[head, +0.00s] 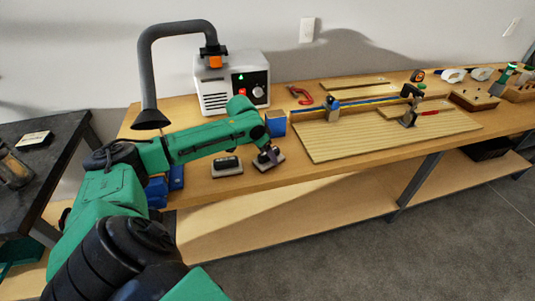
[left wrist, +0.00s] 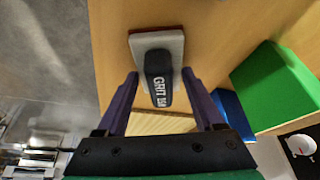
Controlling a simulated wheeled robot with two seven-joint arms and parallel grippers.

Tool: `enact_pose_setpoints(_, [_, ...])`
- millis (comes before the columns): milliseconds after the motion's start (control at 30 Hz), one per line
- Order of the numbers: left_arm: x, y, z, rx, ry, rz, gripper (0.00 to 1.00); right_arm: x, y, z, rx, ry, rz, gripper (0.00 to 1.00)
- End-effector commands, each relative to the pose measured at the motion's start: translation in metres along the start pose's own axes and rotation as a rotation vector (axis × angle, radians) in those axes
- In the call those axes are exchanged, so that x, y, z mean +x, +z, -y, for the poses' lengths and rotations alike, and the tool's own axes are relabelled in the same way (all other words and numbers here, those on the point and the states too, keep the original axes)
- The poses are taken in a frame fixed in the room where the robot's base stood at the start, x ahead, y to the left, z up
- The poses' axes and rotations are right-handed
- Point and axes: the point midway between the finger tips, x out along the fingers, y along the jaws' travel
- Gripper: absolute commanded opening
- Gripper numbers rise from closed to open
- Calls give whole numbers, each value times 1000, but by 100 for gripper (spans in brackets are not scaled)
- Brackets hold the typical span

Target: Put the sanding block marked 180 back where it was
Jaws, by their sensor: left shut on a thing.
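My left gripper (head: 267,150) is shut on a sanding block (head: 270,161) near the front edge of the workbench. In the left wrist view the block (left wrist: 158,78) has a pale base and a dark handle between the two fingers; its label starts "GRIT 1", but the full number is too small to read surely. In the head view it looks tilted, and I cannot tell whether it touches the bench. A second sanding block (head: 227,167), with a dark top, rests on the bench just left of it; its marking is unreadable. My right gripper is not in view.
A white extractor box (head: 218,92) with a grey hose stands behind my arm. A blue box (head: 276,123) is just behind the gripper. A slatted board (head: 350,150) lies to the right with a clamp on it. A red clamp (head: 300,95) lies farther back.

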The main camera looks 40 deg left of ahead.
Motion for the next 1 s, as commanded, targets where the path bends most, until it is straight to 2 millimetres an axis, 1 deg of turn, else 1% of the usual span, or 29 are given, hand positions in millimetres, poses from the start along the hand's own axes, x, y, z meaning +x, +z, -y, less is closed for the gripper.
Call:
enact_pose_setpoints(67, [1, 0, 0, 0, 0, 0, 0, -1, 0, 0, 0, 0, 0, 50])
enact_pose_setpoints(100, [2, 1, 0, 0, 0, 0, 81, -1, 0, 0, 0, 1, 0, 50])
enact_pose_setpoints(133, [2, 1, 0, 0, 0, 0, 92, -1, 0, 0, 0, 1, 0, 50])
enact_pose_setpoints(167, [2, 1, 0, 0, 0, 0, 99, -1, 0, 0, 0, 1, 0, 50])
enact_pose_setpoints(467, [1, 0, 0, 0, 0, 0, 99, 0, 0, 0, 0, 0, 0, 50])
enact_pose_setpoints(567, [-8, 0, 1, 0, -2, -1, 99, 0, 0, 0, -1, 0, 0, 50])
enact_pose_setpoints(667, [-27, 0, 2, 1, -4, -1, 99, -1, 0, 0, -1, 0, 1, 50])
enact_pose_setpoints(767, [-54, 0, 3, 2, -8, 0, 99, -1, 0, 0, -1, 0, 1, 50])
enact_pose_setpoints(800, [-66, 0, 2, 4, -8, 1, 99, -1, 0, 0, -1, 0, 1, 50])
enact_pose_setpoints(900, [-92, 0, 2, 3, -8, 2, 99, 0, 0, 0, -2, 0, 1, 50])
enact_pose_setpoints(1000, [-110, 0, 2, 1, -6, 0, 99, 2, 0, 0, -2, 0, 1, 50])
